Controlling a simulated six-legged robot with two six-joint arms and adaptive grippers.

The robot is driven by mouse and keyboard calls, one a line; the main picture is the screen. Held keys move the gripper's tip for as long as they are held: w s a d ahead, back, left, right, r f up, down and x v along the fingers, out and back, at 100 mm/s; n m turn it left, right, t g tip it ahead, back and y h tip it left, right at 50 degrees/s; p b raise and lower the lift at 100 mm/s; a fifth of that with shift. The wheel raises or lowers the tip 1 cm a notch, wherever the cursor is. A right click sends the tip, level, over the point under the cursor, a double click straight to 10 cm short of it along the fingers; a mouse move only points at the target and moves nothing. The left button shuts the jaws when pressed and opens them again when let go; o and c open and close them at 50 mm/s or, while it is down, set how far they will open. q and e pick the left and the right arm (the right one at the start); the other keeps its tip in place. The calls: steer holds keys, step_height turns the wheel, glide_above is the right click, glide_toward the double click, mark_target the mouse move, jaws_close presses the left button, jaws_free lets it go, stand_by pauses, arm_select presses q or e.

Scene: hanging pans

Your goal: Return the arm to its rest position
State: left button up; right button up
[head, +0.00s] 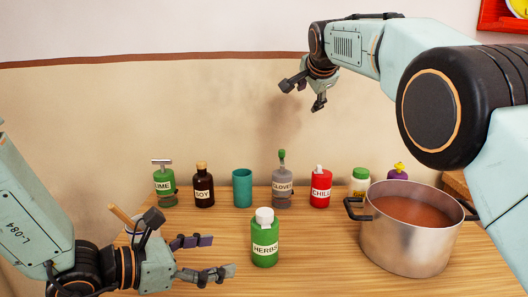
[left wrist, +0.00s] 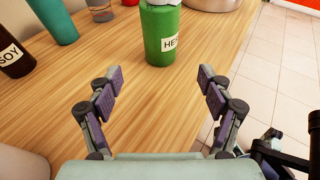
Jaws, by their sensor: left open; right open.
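My left gripper (head: 218,257) is low at the left of the head view, over the front part of the table. It is open and empty, its fingers pointing toward the green herbs bottle (head: 265,240), with a gap between. In the left wrist view, the open fingers (left wrist: 158,85) show wood between them and the herbs bottle (left wrist: 162,35) ahead. My right gripper (head: 302,92) hangs raised in front of the wall at the upper middle. It is open and empty, above and behind the row of bottles.
A steel pot (head: 400,248) of reddish-brown liquid stands at the right. Along the back are lime (head: 164,186), soy (head: 203,190), a teal cup (head: 242,188), cloves (head: 283,190), chili (head: 320,190), and other small containers. A wooden handle (head: 121,216) shows behind my left gripper.

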mark_target(253, 249)
arm_select(q)
steer(key=x, duration=1.1)
steer(key=shift+s, duration=0.1)
arm_select(e)
steer(key=shift+s+a+f+g, duration=0.2)
steer(key=shift+s+f+g, duration=0.1)
steer(key=shift+s+f, duration=0.1)
steer(key=shift+w+d, duration=0.1)
